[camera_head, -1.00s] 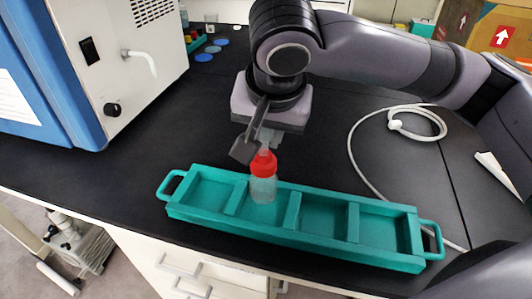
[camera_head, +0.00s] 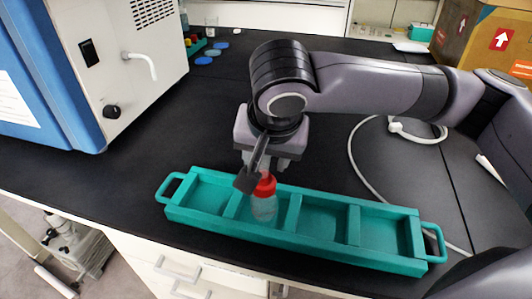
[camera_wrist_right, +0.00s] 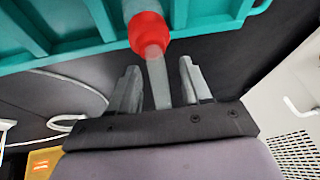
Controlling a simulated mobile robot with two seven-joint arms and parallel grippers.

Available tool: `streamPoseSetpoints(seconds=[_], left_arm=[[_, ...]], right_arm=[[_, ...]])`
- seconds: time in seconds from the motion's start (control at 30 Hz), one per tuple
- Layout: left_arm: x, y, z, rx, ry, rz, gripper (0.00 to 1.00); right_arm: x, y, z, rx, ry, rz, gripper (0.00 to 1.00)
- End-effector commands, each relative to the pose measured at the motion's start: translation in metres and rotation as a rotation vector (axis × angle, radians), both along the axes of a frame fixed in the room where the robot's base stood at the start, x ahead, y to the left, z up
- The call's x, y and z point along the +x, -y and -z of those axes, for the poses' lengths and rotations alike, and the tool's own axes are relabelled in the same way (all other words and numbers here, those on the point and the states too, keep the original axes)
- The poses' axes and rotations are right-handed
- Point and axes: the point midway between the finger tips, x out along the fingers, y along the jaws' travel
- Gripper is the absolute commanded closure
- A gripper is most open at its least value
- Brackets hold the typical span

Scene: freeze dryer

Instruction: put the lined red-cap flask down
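The flask (camera_head: 264,206) has a clear body and a red cap (camera_head: 265,186) with a pale, narrow neck. It stands about upright in the second compartment from the left of the teal rack (camera_head: 310,247). My right gripper (camera_head: 270,168) is directly above the cap. In the right wrist view the red cap (camera_wrist_right: 149,32) is just beyond the fingertips. The two fingers (camera_wrist_right: 158,66) stand apart on either side of the neck, with a visible gap. Part of the rack (camera_wrist_right: 60,36) also shows there. The flask's base is hidden by the rack's front wall. My left gripper is out of view.
A blue and white machine (camera_head: 120,80) stands at the left. A white cable (camera_head: 356,165) lies on the black bench (camera_head: 130,168) to the right. A cardboard box (camera_head: 475,40) is at the back right. The rack's other compartments look empty.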

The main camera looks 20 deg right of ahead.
Motion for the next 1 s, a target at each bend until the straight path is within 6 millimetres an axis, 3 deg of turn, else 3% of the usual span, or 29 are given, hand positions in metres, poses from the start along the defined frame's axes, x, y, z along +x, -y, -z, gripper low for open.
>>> streamPoseSetpoints(seconds=[0.17, 0.27, 0.7, 1.0], left_arm=[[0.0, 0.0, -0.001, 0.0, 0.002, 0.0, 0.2], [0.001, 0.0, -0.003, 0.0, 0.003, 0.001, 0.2], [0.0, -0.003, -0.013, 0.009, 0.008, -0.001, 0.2], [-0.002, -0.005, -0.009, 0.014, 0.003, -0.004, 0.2]], right_arm=[[0.0, 0.0, -0.003, 0.0, 0.001, 0.0, 0.52], [-0.004, -0.002, -0.015, 0.002, 0.003, -0.002, 0.52], [-0.04, -0.006, -0.096, 0.001, 0.003, -0.002, 0.52], [-0.049, -0.006, -0.113, 0.0, 0.0, -0.001, 0.52]])
